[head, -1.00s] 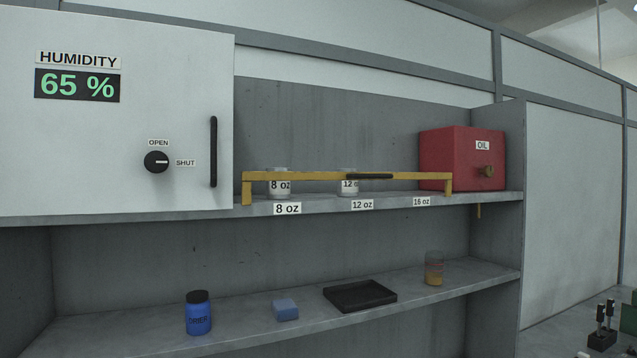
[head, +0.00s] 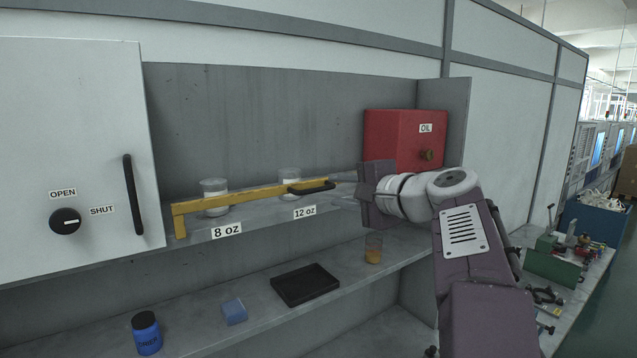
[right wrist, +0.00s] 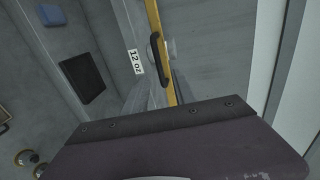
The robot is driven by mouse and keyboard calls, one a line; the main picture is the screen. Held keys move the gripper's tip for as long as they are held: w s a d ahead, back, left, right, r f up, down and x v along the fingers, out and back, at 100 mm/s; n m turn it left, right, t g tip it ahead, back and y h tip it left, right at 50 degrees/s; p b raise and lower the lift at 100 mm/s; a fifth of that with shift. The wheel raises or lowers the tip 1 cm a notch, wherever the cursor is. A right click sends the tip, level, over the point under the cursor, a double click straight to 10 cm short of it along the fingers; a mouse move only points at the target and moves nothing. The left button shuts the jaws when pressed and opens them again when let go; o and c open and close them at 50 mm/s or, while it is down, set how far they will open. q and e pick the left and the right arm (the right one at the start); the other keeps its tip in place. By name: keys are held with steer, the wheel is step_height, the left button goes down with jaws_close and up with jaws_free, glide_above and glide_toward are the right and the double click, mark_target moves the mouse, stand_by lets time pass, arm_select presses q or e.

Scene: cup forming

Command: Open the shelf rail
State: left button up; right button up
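The yellow shelf rail (head: 245,198) runs along the front of the upper shelf, before the cups. Its black handle (head: 312,187) is near the rail's visible right part. My right gripper (head: 343,178) is just right of the handle, pointing left at it, with a small gap apparent. Its fingers are small and pale, so their opening is unclear. It hides the rail's right end. The right wrist view shows the rail (right wrist: 153,18) and handle (right wrist: 157,53) beyond my gripper's body, with the fingers not clear. My left gripper is not in view.
Clear cups (head: 214,192) stand behind the rail. A red oil box (head: 390,140) is behind my right wrist. The lower shelf holds a black tray (head: 305,285), blue block (head: 234,312), blue jar (head: 146,335) and amber-filled cup (head: 373,248). A white cabinet (head: 85,150) stands left.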

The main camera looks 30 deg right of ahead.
mark_target(321, 190)
steer(key=p+x, duration=0.3)
steer(key=x, duration=0.4)
steer(key=shift+w+a, duration=0.15)
steer(key=shift+w, duration=0.1)
steer(key=shift+w+f, duration=0.2)
steer(key=shift+w, duration=0.15)
steer(key=shift+s, duration=0.2)
steer(key=shift+c, duration=0.6)
jaws_close()
